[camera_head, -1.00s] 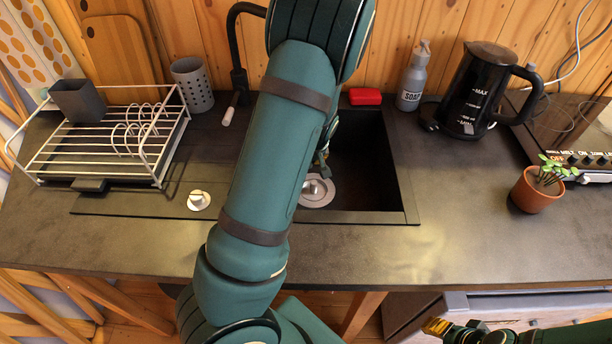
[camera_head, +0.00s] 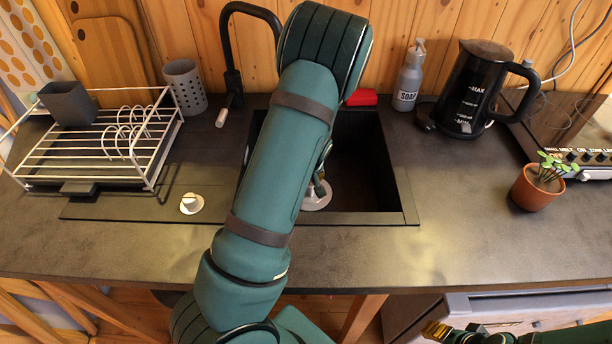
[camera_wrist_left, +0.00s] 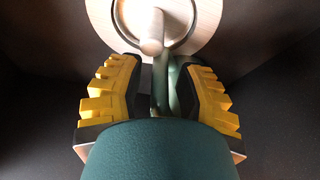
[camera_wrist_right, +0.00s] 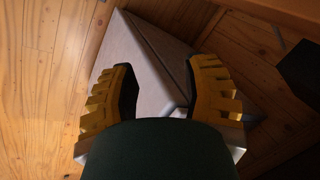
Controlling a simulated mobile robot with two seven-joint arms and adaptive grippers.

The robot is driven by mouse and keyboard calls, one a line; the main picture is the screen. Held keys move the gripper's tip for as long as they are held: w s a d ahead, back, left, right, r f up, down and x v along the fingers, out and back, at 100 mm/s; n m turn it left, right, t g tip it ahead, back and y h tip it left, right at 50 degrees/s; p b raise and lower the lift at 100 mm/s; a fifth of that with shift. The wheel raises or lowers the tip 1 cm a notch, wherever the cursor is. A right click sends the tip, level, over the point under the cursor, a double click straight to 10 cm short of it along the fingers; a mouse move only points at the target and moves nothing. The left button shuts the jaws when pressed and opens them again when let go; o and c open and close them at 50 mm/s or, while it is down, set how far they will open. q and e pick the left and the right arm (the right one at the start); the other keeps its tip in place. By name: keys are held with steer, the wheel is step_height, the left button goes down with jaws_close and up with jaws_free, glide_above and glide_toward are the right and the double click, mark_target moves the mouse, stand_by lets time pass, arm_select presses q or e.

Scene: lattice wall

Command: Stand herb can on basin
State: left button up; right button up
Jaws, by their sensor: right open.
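The basin (camera_head: 366,217) is the dark sunken sink in the counter, partly hidden by my left arm. My left gripper (camera_wrist_left: 158,65) is down inside it, its yellow-padded fingers apart. A slim green thing (camera_wrist_left: 174,88) shows between these fingers in the left wrist view; it may be part of the herb can, but most of it is hidden. The pale round drain (camera_wrist_left: 150,20) lies just beyond the fingertips. My right gripper (camera_wrist_right: 160,68) is open and empty, low in front of the counter; its tip also shows in the head view (camera_head: 436,330).
A terracotta pot with a seedling (camera_head: 536,188) stands at the right. A black kettle (camera_head: 472,90), a soap bottle (camera_head: 409,78) and a red block (camera_head: 362,97) are behind. A dish rack (camera_head: 95,140), grey cup (camera_head: 185,87) and black tap (camera_head: 231,60) are left. The front right counter is clear.

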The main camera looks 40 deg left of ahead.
arm_select(q)
steer(key=shift+r, duration=0.1)
steer(key=p+v, duration=0.4)
steer(key=v, duration=0.8)
stand_by(0.4)
